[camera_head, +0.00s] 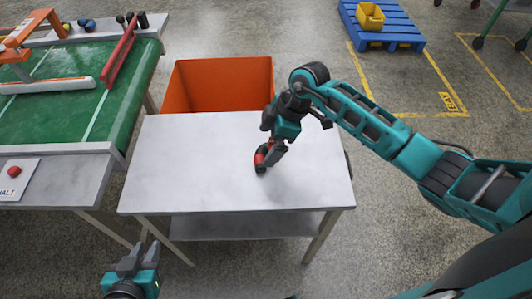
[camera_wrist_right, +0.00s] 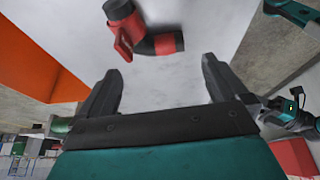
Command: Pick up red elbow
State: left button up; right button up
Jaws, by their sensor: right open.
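The red elbow (camera_head: 261,156) lies on the white table (camera_head: 190,160), partly hidden by my right gripper (camera_head: 274,152) in the head view. In the right wrist view, the elbow (camera_wrist_right: 165,44) is a bent red pipe with dark ends, just beyond the fingertips. My right gripper (camera_wrist_right: 162,66) is open, with nothing between its fingers; it points down at the elbow. My left gripper (camera_head: 142,250) is at the lower left of the head view, in front of the table, open and empty.
An orange bin (camera_head: 218,84) stands behind the table. A green conveyor (camera_head: 75,105) with a red stop button (camera_head: 14,171) is at the left. A blue pallet (camera_head: 384,22) with a yellow box (camera_head: 370,15) lies far back. The rest of the tabletop is clear.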

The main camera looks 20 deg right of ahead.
aim_at(259, 156)
jog(key=shift+w+b+x, duration=0.1)
jog(key=shift+b+x, duration=0.2)
jog(key=shift+x, duration=1.25)
jog(key=shift+w+b+x, duration=0.15)
jog(key=shift+b+x, duration=0.15)
jog(key=shift+x, duration=1.25)
jog(key=shift+d, duration=0.1)
jog(key=shift+c, duration=0.3)
jog(key=c, duration=1)
